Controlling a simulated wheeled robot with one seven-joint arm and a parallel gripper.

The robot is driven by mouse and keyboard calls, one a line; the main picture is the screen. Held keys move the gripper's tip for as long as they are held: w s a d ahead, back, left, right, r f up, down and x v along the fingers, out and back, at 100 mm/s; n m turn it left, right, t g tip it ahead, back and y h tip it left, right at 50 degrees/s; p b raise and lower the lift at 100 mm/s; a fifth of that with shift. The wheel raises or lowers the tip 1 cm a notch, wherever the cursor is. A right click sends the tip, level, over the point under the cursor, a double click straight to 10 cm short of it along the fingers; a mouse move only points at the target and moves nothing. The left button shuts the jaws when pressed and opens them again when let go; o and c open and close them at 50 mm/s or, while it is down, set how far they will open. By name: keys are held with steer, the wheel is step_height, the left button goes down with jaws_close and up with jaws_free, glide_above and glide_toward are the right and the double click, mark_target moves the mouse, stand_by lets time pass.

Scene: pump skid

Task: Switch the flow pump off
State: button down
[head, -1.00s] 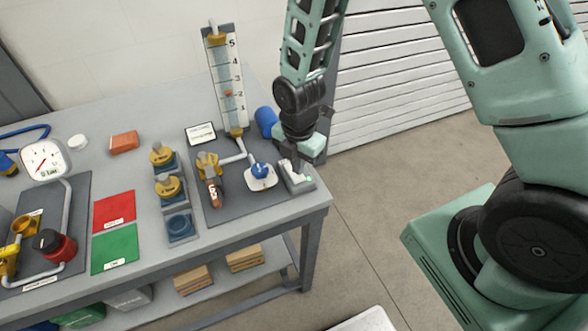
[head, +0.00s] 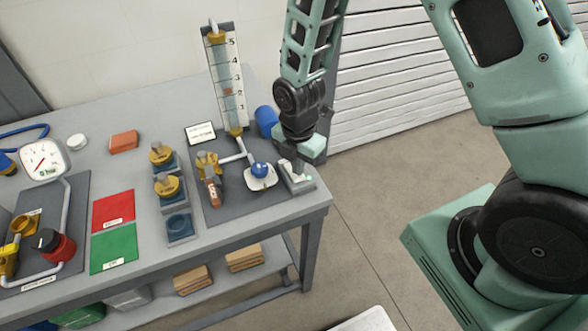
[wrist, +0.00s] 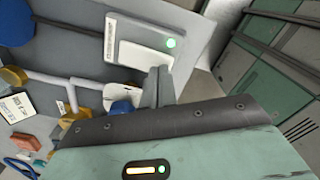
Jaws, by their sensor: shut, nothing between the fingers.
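The switch box (head: 298,184) sits at the right front corner of the bench, on the edge of the dark skid plate. A green lamp (head: 308,177) is lit on it. In the wrist view the box shows a pale rocker plate (wrist: 140,52) beside the lit green lamp (wrist: 171,43). My gripper (wrist: 158,72) is shut and empty, its fingertips at the edge of the rocker plate; I cannot tell whether they touch. In the head view my gripper (head: 290,166) hangs just above the box. The blue pump body (head: 266,120) stands behind, partly hidden by my wrist.
The clear scale tube (head: 228,75) with a red float stands behind. A blue-knobbed valve (head: 260,170) and a yellow valve (head: 207,165) sit left of the box. A red square (head: 114,208) and a green square (head: 114,249) lie farther left.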

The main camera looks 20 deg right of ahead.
steer(key=shift+f+b, duration=0.5)
steer(key=shift+f, duration=0.25)
steer(key=shift+r, duration=0.2)
steer(key=shift+r+p, duration=2.95)
steer(key=shift+r, duration=0.45)
steer(key=s+a+r+m+b, duration=0.2)
steer(key=s+a+r+m, duration=0.1)
steer(key=s+r+m, duration=0.4)
steer(key=s+a+r+m+b, duration=0.3)
steer(key=s+r+m, duration=0.4)
steer(key=s, duration=0.6)
steer(key=shift+a+r+m+y, duration=0.15)
steer(key=shift+r+m+y, duration=0.15)
steer(key=shift+m, duration=0.8)
